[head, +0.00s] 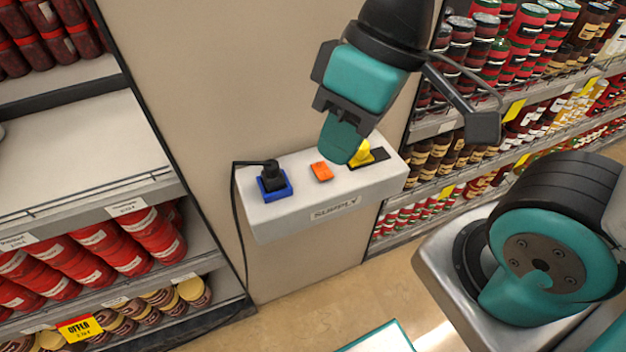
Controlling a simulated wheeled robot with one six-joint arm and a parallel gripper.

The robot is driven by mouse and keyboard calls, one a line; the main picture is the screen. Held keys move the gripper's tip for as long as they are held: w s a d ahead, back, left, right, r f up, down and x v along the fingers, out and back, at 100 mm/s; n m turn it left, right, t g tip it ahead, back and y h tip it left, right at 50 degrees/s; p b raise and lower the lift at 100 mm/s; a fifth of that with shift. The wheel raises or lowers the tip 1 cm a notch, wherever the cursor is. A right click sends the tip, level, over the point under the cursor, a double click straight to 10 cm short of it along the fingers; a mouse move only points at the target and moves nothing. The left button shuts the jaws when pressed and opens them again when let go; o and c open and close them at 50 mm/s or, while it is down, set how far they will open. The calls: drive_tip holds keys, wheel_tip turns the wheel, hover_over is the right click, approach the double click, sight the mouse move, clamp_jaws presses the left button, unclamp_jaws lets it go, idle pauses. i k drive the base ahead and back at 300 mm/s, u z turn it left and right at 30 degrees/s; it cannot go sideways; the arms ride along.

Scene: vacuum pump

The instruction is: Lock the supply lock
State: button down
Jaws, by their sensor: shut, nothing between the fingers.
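My gripper (342,150) is teal, shut and empty. Its fingertips are just left of the yellow handle and hide part of it. I cannot tell whether they touch it.
A black cable (237,215) runs from the plug down the box's left side. Shelves with red cans (95,242) stand on the left, and shelves with jars (480,60) on the right. Beige floor (310,300) shows below the box.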

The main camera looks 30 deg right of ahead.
sight(363, 156)
drive_tip(key=u, duration=0.9)
drive_tip(key=k, duration=0.4)
drive_tip(key=z, duration=0.45)
